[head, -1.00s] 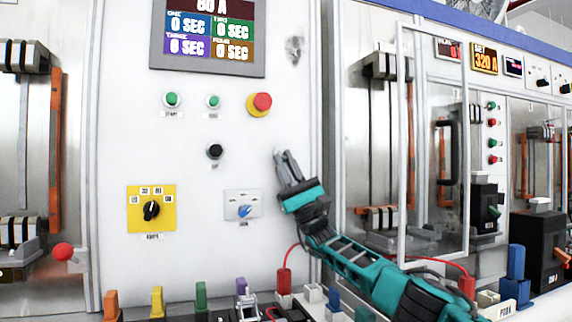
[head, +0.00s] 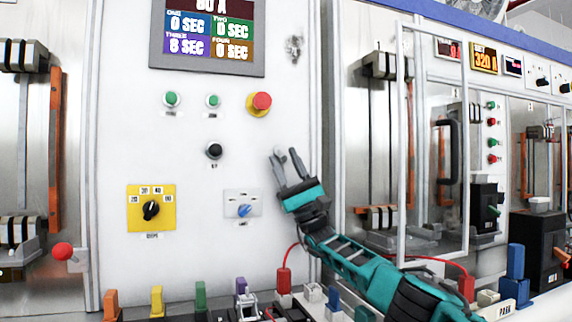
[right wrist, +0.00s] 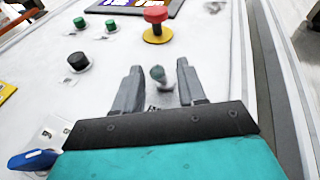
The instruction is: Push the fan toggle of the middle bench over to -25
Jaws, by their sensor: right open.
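A small toggle with a pale rounded tip (right wrist: 158,74) stands out from the white panel (right wrist: 215,50), with a dark label below it that I cannot read. In the right wrist view it shows between the two fingers of my right gripper (right wrist: 158,88), with space on both sides. In the head view my right gripper (head: 289,162) is open in front of the panel's right part, and the toggle's tip (head: 279,152) shows near its fingers. Contact is not visible. A blue knob on a grey plate (head: 244,210) sits lower left of the gripper. My left gripper is out of view.
A red emergency button (head: 261,102), a black knob (head: 214,151) and a yellow selector plate (head: 151,223) are on the same panel. A clear framed door (head: 466,150) stands open to the right. Coloured blocks and a red lead (head: 284,281) line the bottom edge.

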